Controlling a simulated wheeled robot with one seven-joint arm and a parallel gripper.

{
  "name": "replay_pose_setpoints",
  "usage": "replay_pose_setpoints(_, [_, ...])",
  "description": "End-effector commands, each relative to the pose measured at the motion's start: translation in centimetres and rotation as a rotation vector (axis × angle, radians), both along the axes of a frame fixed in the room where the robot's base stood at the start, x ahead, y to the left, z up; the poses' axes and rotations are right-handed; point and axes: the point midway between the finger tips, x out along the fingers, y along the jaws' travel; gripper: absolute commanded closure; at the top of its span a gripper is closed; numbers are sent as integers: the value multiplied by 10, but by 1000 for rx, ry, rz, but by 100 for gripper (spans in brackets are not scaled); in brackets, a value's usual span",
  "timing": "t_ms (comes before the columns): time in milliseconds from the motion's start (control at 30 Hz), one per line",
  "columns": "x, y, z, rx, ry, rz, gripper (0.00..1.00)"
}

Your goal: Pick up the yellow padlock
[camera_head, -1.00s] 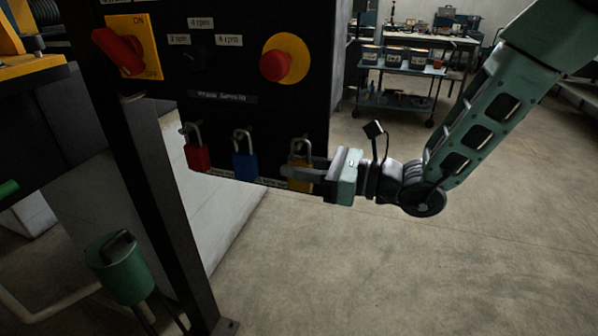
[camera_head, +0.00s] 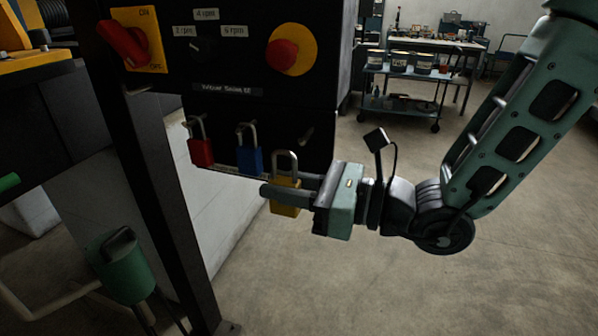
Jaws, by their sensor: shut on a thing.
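The yellow padlock (camera_head: 285,208) is upright with its grey shackle on top, between the fingers of my gripper (camera_head: 284,190). My gripper comes in from the right and is shut on the padlock's body, partly hiding it. The padlock is below and in front of an empty peg (camera_head: 307,134) on the black panel, apart from that peg. A blue padlock (camera_head: 249,160) and a red padlock (camera_head: 201,152) hang by their shackles on the panel to the left.
The black control panel (camera_head: 230,108) carries a red switch (camera_head: 124,43) and a red button (camera_head: 284,55) above the padlocks. A dark post (camera_head: 165,190) and a green canister (camera_head: 124,268) stand at left. A blue cart (camera_head: 402,96) stands far back. The floor at right is clear.

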Motion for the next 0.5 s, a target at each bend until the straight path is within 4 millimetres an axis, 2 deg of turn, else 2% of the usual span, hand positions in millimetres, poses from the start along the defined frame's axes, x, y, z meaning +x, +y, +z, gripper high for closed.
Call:
replay_pose_setpoints(33, [-4, 2, -8, 2, -15, -2, 100])
replay_pose_setpoints(167, [-23, 8, -11, 1, -15, -3, 100])
replay_pose_setpoints(500, [-39, 15, -7, 4, -13, -1, 100])
